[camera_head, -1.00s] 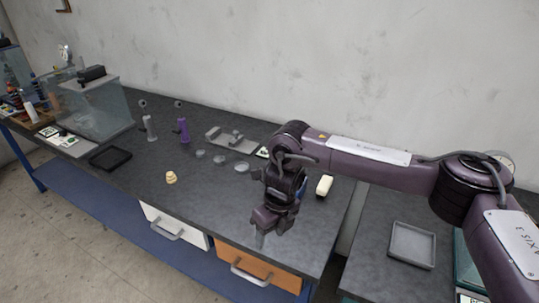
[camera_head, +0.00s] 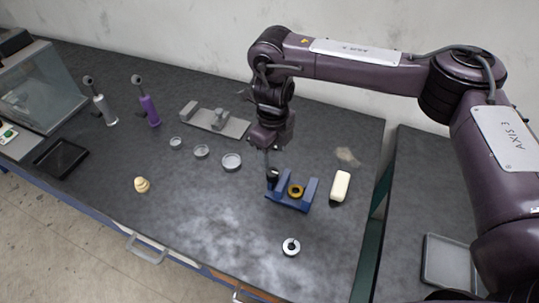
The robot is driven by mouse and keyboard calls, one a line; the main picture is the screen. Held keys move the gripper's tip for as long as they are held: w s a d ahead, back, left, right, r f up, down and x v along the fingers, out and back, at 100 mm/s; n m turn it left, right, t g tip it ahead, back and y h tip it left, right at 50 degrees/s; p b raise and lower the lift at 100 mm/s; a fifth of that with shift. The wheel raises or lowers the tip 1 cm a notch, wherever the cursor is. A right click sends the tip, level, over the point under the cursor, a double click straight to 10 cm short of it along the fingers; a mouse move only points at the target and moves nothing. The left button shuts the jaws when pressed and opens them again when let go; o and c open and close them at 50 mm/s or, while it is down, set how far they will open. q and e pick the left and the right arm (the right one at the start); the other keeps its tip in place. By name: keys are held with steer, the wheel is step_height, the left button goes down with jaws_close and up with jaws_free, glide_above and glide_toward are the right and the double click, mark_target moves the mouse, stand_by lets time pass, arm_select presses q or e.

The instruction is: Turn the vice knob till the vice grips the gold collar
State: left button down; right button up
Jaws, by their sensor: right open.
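The blue vice (camera_head: 290,204) stands on the dark bench, right of the middle of the view. The gold collar (camera_head: 295,191) sits between its two upright jaws; whether they touch it is too small to tell. The dark vice knob (camera_head: 272,174) is at the vice's left side. My right gripper (camera_head: 269,163) points down just above the knob. Its fingers are small and partly hidden in shadow, and it is open. My left gripper is not in view.
A silver ring (camera_head: 291,247) lies in front of the vice. A cream block (camera_head: 340,186) lies to its right. Small round dishes (camera_head: 231,162) and a grey fixture (camera_head: 214,121) are to the left and behind. A tan knobbed piece (camera_head: 142,184) stands farther left.

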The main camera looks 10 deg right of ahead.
mark_target(272, 172)
steer(key=f, duration=0.2)
steer(key=s+f, duration=0.1)
steer(key=f, duration=0.1)
steer(key=shift+w+f, duration=0.2)
steer(key=shift+f, duration=0.4)
steer(key=shift+w+f, duration=0.15)
steer(key=shift+f, duration=0.75)
steer(key=shift+c, duration=2.4)
steer(key=c, duration=0.5)
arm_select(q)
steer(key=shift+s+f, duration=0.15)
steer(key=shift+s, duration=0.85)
